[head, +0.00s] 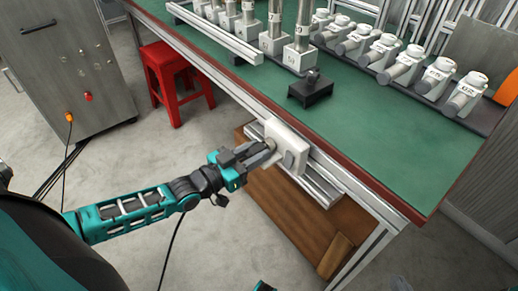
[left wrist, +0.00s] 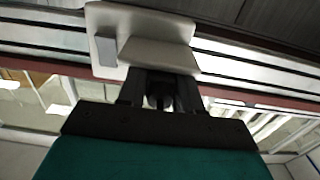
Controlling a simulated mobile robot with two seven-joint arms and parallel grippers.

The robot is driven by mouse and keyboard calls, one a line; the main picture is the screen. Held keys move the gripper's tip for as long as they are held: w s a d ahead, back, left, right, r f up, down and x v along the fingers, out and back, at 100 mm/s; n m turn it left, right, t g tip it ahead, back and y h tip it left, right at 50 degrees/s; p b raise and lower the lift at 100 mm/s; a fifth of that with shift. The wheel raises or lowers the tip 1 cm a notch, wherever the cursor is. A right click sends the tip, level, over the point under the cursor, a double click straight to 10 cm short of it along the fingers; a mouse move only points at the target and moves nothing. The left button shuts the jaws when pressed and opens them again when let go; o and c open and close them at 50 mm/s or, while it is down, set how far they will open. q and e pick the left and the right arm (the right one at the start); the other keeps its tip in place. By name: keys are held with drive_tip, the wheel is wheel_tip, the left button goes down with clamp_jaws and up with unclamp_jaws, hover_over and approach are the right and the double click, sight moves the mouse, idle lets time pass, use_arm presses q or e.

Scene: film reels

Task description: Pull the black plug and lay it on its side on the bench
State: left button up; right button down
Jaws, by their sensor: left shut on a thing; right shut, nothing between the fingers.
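A white socket box (head: 287,148) with a grey rectangular switch is fixed to the metal rail under the bench's front edge; the box also shows in the left wrist view (left wrist: 128,18). My left gripper (head: 262,154) is right at the box's face. In the left wrist view its two fingers (left wrist: 159,92) are shut on the dark plug (left wrist: 158,101), which shows only as a small dark shape between them. The fingers hide where the plug meets the socket, so I cannot tell how deep it sits.
The green bench top (head: 400,145) is clear along its front right part. A black block (head: 311,88) stands near the front edge. Rows of white-and-grey fittings (head: 400,65) stand behind. A red stool (head: 175,80) and grey cabinet (head: 65,65) are at left.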

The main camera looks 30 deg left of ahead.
sight(250, 156)
use_arm(q)
clamp_jaws()
drive_tip(key=shift+p+v, duration=0.65)
drive_tip(key=shift+v, duration=0.4)
drive_tip(key=shift+p+v, duration=0.9)
drive_tip(key=shift+v, duration=1.1)
drive_tip(key=shift+s, duration=0.1)
drive_tip(key=shift+p+v, duration=0.45)
drive_tip(key=shift+v, duration=0.35)
